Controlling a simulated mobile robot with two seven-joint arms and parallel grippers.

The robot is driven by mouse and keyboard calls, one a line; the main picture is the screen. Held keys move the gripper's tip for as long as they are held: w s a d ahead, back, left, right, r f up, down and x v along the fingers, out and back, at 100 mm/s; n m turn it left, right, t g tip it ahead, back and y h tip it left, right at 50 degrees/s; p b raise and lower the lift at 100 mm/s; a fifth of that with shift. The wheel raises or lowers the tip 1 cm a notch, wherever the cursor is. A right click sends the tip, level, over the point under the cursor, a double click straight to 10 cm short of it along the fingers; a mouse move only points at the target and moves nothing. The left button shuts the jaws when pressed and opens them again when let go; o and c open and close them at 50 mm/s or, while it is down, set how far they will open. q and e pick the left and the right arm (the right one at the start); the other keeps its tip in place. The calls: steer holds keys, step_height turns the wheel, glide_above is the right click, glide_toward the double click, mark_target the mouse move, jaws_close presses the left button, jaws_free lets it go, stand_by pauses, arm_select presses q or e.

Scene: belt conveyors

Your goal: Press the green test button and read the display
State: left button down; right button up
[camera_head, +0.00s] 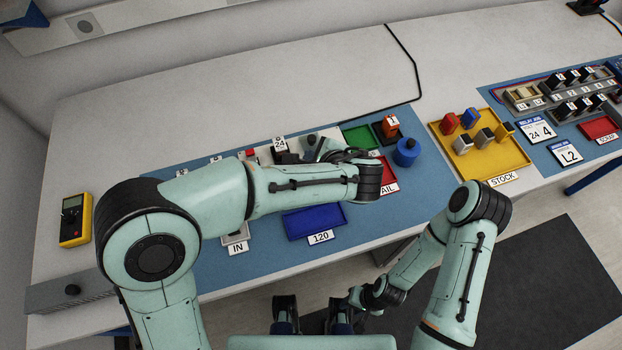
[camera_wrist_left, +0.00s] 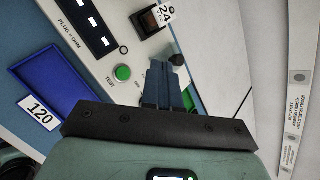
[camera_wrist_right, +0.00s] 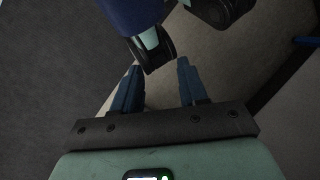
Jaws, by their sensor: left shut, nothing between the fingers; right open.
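The green test button (camera_wrist_left: 122,73) is on a light panel beside the word TEST in the left wrist view. The display (camera_wrist_left: 90,28) is a dark window with several short white bars, above the words PLUG = OHM; I see no digits in it. My left gripper (camera_wrist_left: 165,68) is shut and empty. Its fingertips appear right of the button, near a black knob (camera_wrist_left: 177,60); contact cannot be told. In the head view my left arm hides the button and display. My right gripper (camera_wrist_right: 159,68) is open and empty, low in front of the bench.
A blue tray (camera_head: 312,221) marked 120 lies before my left arm. A green tray (camera_head: 358,137), a red tray (camera_head: 388,176) and a blue cylinder (camera_head: 406,152) are to the right. A yellow tray (camera_head: 507,153) holds several blocks. A yellow meter (camera_head: 75,222) lies far left.

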arm_select(q)
step_height(320, 180, down, 6)
steer(key=b, duration=0.4)
steer(key=shift+f, duration=0.15)
steer(key=shift+f+b, duration=0.6)
steer(key=shift+b, duration=0.05)
steer(key=shift+f, duration=0.1)
stand_by(1.1)
steer(key=shift+f+b, duration=0.3)
steer(key=shift+b, duration=0.05)
steer(key=shift+f+b, duration=0.35)
steer(key=shift+f, duration=0.05)
stand_by(0.5)
steer(key=shift+r, duration=0.1)
steer(key=shift+r+p, duration=0.65)
steer(key=shift+r, duration=0.05)
